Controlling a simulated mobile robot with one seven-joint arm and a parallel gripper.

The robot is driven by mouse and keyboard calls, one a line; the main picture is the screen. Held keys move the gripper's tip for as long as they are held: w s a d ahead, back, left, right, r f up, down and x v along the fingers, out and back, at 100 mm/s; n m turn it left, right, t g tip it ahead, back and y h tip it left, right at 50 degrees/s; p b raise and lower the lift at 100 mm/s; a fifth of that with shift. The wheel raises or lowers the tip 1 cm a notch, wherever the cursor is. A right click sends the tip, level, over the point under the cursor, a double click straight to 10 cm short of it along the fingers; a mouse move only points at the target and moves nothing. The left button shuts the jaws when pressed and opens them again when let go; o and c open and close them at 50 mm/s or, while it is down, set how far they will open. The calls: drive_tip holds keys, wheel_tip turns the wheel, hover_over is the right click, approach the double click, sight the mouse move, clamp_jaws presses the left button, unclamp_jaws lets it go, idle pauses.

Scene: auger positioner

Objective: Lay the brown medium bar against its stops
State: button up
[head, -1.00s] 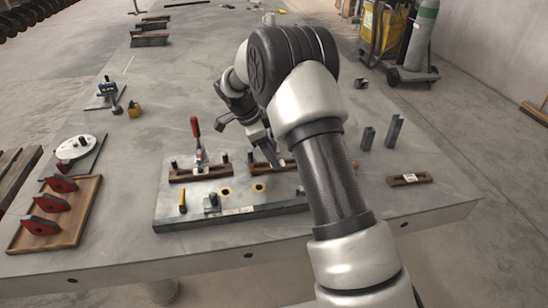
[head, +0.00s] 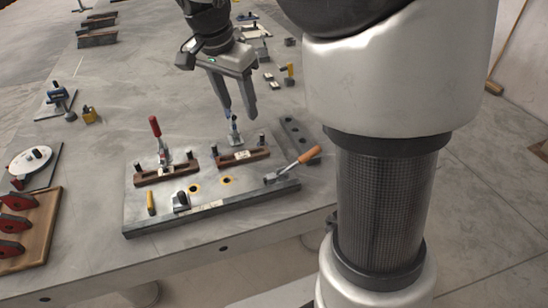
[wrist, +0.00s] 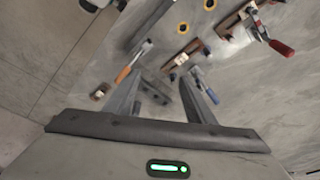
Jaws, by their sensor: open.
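Two brown bars lie on the grey fixture plate (head: 150,219). The left, longer bar (head: 150,178) is under a red-handled clamp (head: 157,135). The right bar (head: 228,161), with a pale label, looks like the medium one. It also shows in the wrist view (wrist: 174,66). Dark upright posts (head: 222,149) stand near its ends; whether it touches them I cannot tell. My gripper (head: 240,113) is open and empty, above and behind the right bar, near an upright clamp (head: 234,131). In the wrist view its fingers (wrist: 200,97) are apart.
An orange-handled tool (head: 295,167) lies at the plate's right end, beside a dark drilled block (head: 298,136). A small labelled brown bar (wrist: 100,91) shows in the wrist view. A tray with red parts (head: 45,235) is at left. My arm hides the right side.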

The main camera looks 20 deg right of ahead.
drive_tip(key=s+d+r+n+t+y, duration=0.1)
drive_tip(key=s+n, duration=0.9)
drive_tip(key=s, duration=1.1)
drive_tip(key=t+y, duration=0.1)
drive_tip(key=t, duration=0.1)
drive_tip(key=shift+s+d+n+t, duration=0.15)
drive_tip(key=shift+s+n+t, duration=0.25)
wheel_tip(320, 180, up, 15)
drive_tip(key=p, duration=1.5)
